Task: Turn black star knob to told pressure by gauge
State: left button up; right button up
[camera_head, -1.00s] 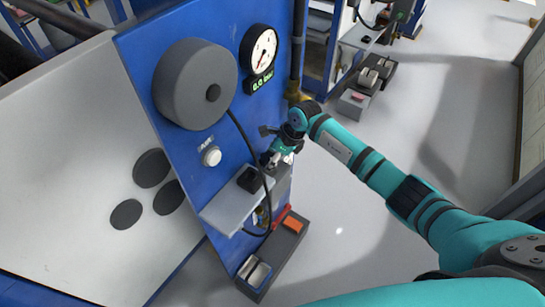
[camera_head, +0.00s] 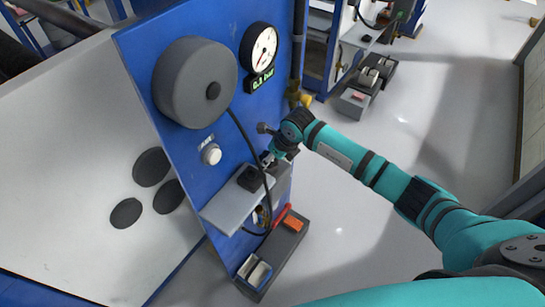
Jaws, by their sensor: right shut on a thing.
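The pressure gauge (camera_head: 263,50) is on the blue panel, with a white dial and red needle. Its green digital readout (camera_head: 262,82) is lit, but too small to read surely. My right gripper (camera_head: 268,162) is down at the panel's right side, just above the grey shelf, and is shut. Its fingers hide what they hold; it is most likely the black star knob, whose shape I cannot make out. My left gripper is not in view.
A black box (camera_head: 250,178) with a cable is on the grey shelf (camera_head: 222,208). Open floor is to the right.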

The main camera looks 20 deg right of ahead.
jog(key=shift+a+m+h, duration=0.15)
jog(key=shift+m+h, duration=0.15)
jog(key=shift+m, duration=0.7)
jog(key=m+h+b, duration=0.1)
jog(key=m+b, duration=0.1)
jog(key=shift+a+m+t, duration=0.15)
jog(key=shift+m+t, duration=0.15)
jog(key=m+b, duration=0.1)
jog(key=m, duration=0.1)
jog(key=m+h+b, duration=0.1)
jog(key=m, duration=0.1)
jog(key=shift+a+h, duration=0.15)
jog(key=shift+h, duration=0.15)
jog(key=shift+m+h+b, duration=0.3)
jog(key=shift+m+b, duration=0.35)
jog(key=shift+m, duration=0.05)
jog(key=shift+r, duration=0.1)
jog(key=o, duration=0.9)
